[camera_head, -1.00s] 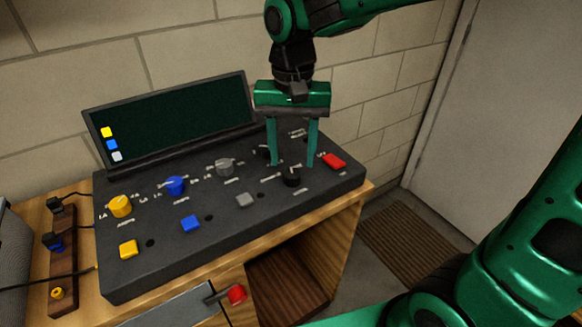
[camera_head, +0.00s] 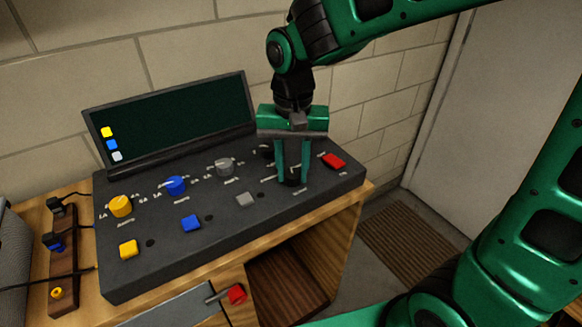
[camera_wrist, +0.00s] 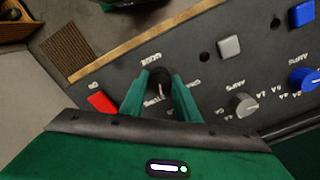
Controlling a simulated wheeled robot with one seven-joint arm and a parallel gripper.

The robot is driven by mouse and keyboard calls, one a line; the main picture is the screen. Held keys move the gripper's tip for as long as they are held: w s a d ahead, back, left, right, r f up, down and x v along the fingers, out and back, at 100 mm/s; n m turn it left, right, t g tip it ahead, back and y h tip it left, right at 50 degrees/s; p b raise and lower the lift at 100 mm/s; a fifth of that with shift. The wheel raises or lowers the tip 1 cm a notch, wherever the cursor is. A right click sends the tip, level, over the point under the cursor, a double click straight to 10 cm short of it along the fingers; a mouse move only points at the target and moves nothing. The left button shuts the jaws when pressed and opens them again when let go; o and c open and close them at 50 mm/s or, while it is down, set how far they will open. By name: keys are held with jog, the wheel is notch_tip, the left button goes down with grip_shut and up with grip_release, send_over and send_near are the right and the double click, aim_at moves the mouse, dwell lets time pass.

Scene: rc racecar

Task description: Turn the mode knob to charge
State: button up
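The mode knob (camera_wrist: 158,76) is a small black knob on the front right of the dark charger console (camera_head: 130,275). In the head view it is mostly hidden behind my fingers, with its dark base (camera_head: 292,182) showing. My gripper (camera_head: 293,178) points down with one finger on each side of the knob. A pale mark on the knob points toward the palm. The small printed labels around it are too blurred to read surely.
A red button (camera_head: 334,161) lies just right of my fingers. A grey button (camera_head: 245,200) and grey knob (camera_head: 224,167) lie to the left, with blue and yellow ones farther left. Another black knob is partly hidden behind my gripper. A dark screen (camera_head: 175,115) stands behind.

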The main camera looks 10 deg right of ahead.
aim_at(293, 173)
jog(key=shift+n, duration=0.3)
jog(key=n, duration=0.3)
jog(key=shift+n, duration=2.1)
jog(key=o, duration=1.1)
jog(key=shift+c, duration=0.2)
jog(key=shift+r, duration=0.15)
notch_tip(293, 173, up, 11)
jog(key=shift+f, duration=0.2)
